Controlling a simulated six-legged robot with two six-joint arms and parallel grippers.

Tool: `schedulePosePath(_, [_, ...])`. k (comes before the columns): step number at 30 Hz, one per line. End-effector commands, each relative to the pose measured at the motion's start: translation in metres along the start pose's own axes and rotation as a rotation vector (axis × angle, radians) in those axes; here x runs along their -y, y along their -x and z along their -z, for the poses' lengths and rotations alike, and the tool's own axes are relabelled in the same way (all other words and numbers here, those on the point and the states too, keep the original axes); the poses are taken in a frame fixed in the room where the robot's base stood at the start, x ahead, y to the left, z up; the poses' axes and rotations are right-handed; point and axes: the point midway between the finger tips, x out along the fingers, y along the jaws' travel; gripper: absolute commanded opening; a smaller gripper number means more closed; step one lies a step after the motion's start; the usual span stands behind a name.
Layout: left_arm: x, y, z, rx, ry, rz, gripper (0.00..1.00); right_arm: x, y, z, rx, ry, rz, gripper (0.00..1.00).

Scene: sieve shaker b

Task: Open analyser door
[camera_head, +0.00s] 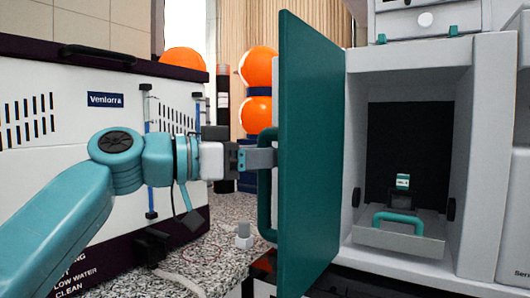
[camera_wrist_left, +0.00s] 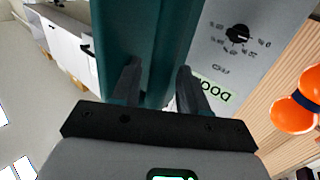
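The analyser door (camera_head: 312,160) is a tall teal panel that stands swung open, seen nearly edge-on at the left of the analyser (camera_head: 487,150). Its teal handle (camera_head: 264,215) is on the door's left face. My left gripper (camera_head: 262,158) reaches in from the left and is shut on this handle. In the left wrist view the two dark fingers (camera_wrist_left: 157,85) lie either side of the teal handle (camera_wrist_left: 157,70). The analyser's chamber is open to view, with a small tray with a teal handle (camera_head: 398,222) inside. My right gripper is not in view.
A white Ventorra machine (camera_head: 80,130) with a dark top stands at the left behind my arm. Orange spheres (camera_head: 258,68) stand behind the door. A granite worktop (camera_head: 225,225) runs between the machine and the door, with a small pale object (camera_head: 243,238) on it.

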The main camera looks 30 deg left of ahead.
Motion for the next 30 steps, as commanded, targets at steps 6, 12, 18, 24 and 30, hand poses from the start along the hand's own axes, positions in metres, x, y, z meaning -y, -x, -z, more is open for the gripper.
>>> schedulePosePath(6, [-0.001,0.001,0.003,-0.007,-0.002,0.002,0.46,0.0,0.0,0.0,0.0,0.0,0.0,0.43])
schedulePosePath(12, [-0.001,0.002,0.004,-0.01,-0.003,0.003,0.46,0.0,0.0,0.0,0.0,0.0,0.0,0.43])
schedulePosePath(18, [0.0,0.026,0.003,-0.011,-0.004,0.007,0.46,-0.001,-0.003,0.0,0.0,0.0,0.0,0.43])
schedulePosePath(24, [0.001,0.079,0.002,-0.008,-0.003,0.012,0.46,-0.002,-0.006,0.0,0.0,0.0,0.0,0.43])
schedulePosePath(30, [0.001,0.128,0.001,-0.006,-0.001,0.011,0.46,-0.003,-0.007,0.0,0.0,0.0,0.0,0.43])
